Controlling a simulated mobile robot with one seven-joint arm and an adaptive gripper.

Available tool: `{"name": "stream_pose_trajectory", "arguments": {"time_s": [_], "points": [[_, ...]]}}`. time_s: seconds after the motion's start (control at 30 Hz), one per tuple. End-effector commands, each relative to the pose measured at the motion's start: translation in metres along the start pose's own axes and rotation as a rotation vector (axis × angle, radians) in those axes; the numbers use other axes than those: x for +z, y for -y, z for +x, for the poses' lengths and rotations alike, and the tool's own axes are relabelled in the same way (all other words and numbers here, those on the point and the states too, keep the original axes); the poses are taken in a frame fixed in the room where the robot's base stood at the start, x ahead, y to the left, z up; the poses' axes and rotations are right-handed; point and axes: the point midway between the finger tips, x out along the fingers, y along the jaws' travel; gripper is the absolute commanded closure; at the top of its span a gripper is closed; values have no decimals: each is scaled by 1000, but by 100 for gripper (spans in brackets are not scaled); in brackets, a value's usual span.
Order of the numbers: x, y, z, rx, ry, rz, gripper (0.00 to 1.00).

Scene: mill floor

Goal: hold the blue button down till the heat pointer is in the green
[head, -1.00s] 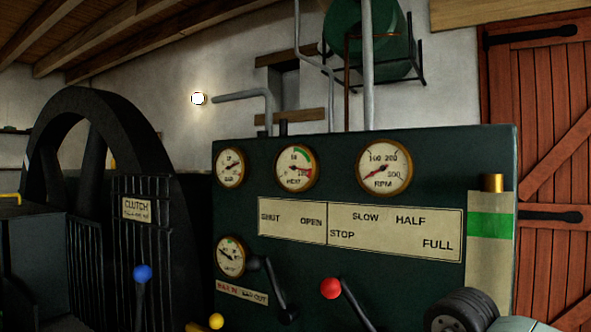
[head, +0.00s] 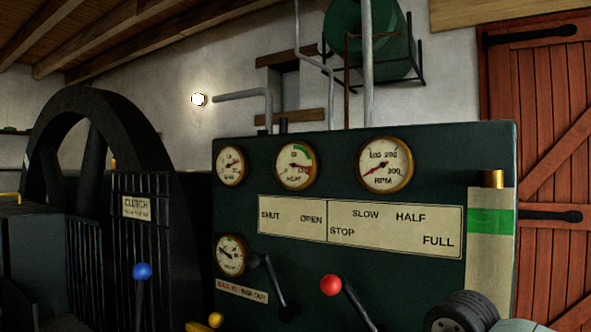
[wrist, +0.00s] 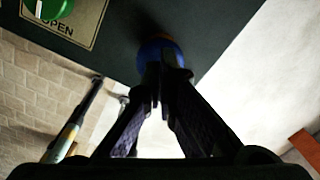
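The blue button (wrist: 154,50) shows at the top middle of the wrist view, on a dark panel, with an orange-brown rim behind it. My gripper (wrist: 160,66) has its dark fingers together at the tips, with nothing seen between them. The tips overlap the button's lower part and look to be at it; whether it is pressed in I cannot tell. In the head view the button is not visible. The heat gauge (head: 297,165) is round and brass-rimmed, with a green arc at upper right and red below it. Its pointer lies near the red, too small to place surely.
A green button (wrist: 50,8) sits by an OPEN label in the wrist view. In the head view a red-knobbed lever (head: 331,285), a black lever (head: 274,280) and a blue-knobbed clutch lever (head: 142,271) stand out. A black flywheel (head: 95,105) is at left.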

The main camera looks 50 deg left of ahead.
Motion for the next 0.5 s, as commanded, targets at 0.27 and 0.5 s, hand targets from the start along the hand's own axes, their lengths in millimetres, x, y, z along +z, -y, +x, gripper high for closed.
{"name": "stream_pose_trajectory", "arguments": {"time_s": [0.27, 0.5], "points": [[0, 0, 10, 0, 0, 0, 100], [0, 0, 17, 0, 0, 0, 100]]}}
